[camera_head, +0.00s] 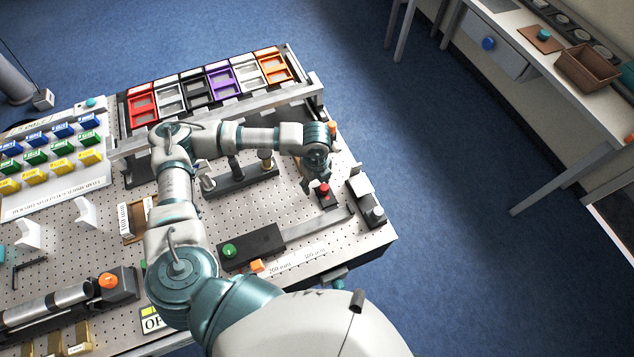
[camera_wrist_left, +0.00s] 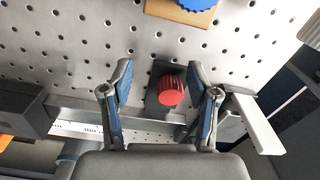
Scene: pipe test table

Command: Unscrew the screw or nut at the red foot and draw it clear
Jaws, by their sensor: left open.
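A red ribbed knob (camera_wrist_left: 171,90) stands on a small dark base (camera_wrist_left: 160,106) in the left wrist view. In the head view the red knob (camera_head: 323,188) sits near the right end of the pegboard table (camera_head: 330,235), just below my left gripper (camera_head: 315,180). My left gripper (camera_wrist_left: 161,70) is open, with one blue-padded finger on each side of the knob in the wrist view. The right finger looks closer to it. A gap shows on both sides, and neither finger visibly touches the knob. Any thread under the knob is hidden. My right gripper is not in view.
A black block with a green knob (camera_head: 229,250) and a flat bar lies left of the red knob. A dark and grey fixture (camera_head: 368,205) stands close on its right. A blue scalloped disc (camera_wrist_left: 196,4) on a wooden block is beyond it. Coloured bins (camera_head: 220,84) line the back.

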